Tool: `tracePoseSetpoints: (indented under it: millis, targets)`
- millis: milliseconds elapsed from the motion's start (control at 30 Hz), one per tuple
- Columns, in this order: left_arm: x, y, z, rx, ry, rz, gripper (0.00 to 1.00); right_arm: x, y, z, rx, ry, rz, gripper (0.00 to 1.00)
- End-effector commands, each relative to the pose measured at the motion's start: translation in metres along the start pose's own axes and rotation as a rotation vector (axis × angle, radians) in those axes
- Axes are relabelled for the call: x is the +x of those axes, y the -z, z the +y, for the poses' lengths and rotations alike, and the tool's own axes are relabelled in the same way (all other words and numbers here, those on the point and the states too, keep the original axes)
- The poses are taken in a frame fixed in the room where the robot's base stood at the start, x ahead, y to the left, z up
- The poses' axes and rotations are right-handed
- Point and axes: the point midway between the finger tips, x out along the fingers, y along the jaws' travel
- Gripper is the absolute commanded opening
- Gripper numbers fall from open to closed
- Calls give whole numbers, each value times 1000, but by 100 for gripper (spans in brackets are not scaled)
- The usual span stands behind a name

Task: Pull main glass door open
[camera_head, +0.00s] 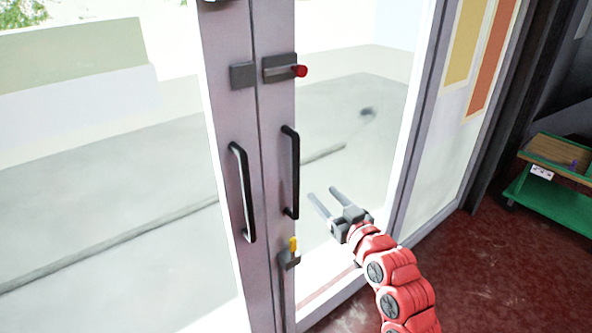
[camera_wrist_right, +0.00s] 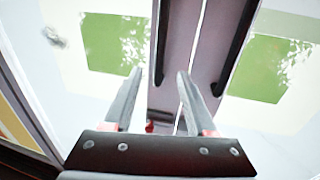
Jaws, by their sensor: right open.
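The main glass door has two leaves with grey-mauve frames (camera_head: 268,215) that meet at a narrow seam and look closed. The right leaf carries a black vertical handle (camera_head: 291,172), and the left leaf carries another black handle (camera_head: 243,193). My right gripper (camera_head: 323,194) is open and empty, a little right of the right leaf's handle and apart from it. In the right wrist view, that handle (camera_wrist_right: 163,40) appears beyond and between the open fingers (camera_wrist_right: 158,75). The other handle (camera_wrist_right: 237,45) stands to its right. My left gripper is out of view.
A latch with a red knob (camera_head: 300,70) sits above the handles. A yellow lever (camera_head: 293,244) sits low on the right leaf. A green cart (camera_head: 550,192) with a wooden top stands at the right. The dark red floor (camera_head: 470,275) is clear between.

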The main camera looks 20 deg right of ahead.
Motion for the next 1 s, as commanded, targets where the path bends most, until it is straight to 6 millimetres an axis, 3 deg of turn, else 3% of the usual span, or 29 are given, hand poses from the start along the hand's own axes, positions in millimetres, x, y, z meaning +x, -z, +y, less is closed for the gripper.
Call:
tracePoseSetpoints:
  millis: [33, 67, 133, 600, 800, 1000]
  targets:
    - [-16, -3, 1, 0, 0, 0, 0, 8, -7, -2, 1, 5, 5, 57]
    - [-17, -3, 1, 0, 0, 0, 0, 13, -4, -3, 2, 7, 6, 57]
    - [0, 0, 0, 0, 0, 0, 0, 30, 4, -3, 2, 6, -1, 57]
    - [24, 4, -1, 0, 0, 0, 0, 123, 5, -2, 3, 1, 4, 57]
    - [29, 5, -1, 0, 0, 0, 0, 146, 2, -1, 4, 0, 3, 57]
    - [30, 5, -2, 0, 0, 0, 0, 153, 2, -1, 3, -1, 4, 57]
